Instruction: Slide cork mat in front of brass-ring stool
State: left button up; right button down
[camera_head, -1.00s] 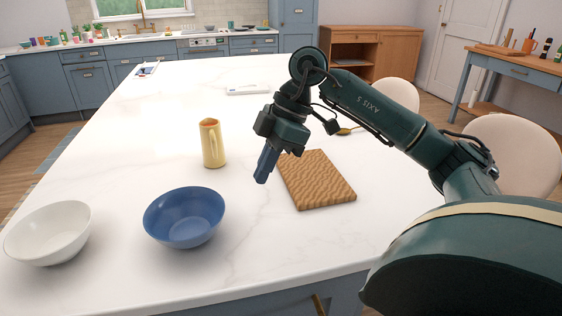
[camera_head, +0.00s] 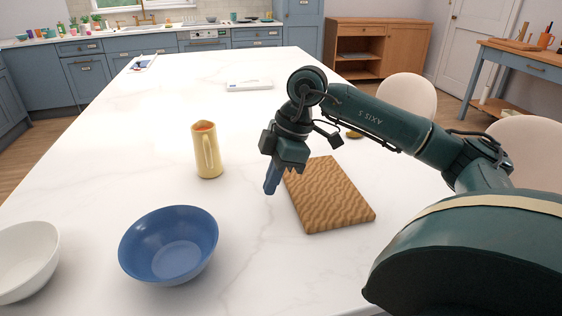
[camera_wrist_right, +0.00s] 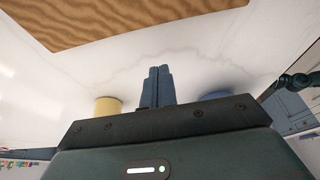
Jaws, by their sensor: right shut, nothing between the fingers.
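The cork mat (camera_head: 328,200), a brown rectangle with a wavy pattern, lies flat on the white worktop (camera_head: 90,160). It also shows at the top of the right wrist view (camera_wrist_right: 120,18). My right gripper (camera_head: 271,188) points down just left of the mat's far left part. Its blue fingers (camera_wrist_right: 157,86) are together with nothing between them, and the wrist view shows bare worktop between them and the mat. Two cream seats stand along the right side, one farther (camera_head: 405,98) and one nearer (camera_head: 530,150); no brass ring shows on either. My left gripper is not in view.
A yellow jug (camera_head: 207,155) and a blue bowl (camera_head: 168,245) stand left of the mat. A white bowl (camera_head: 25,262) is at the left edge. A small gold item (camera_head: 354,134) lies beyond the mat, partly behind my arm.

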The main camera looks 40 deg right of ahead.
aim_at(282, 201)
jog(key=shift+x, duration=1.2)
jog(key=d, duration=0.1)
jog(key=s+d, duration=0.1)
jog(key=d, duration=0.1)
jog(key=shift+s+f, duration=0.1)
jog(key=shift+s, duration=0.15)
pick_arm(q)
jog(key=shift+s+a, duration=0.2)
pick_arm(e)
jog(key=shift+s+d, duration=0.15)
jog(key=shift+d, duration=0.15)
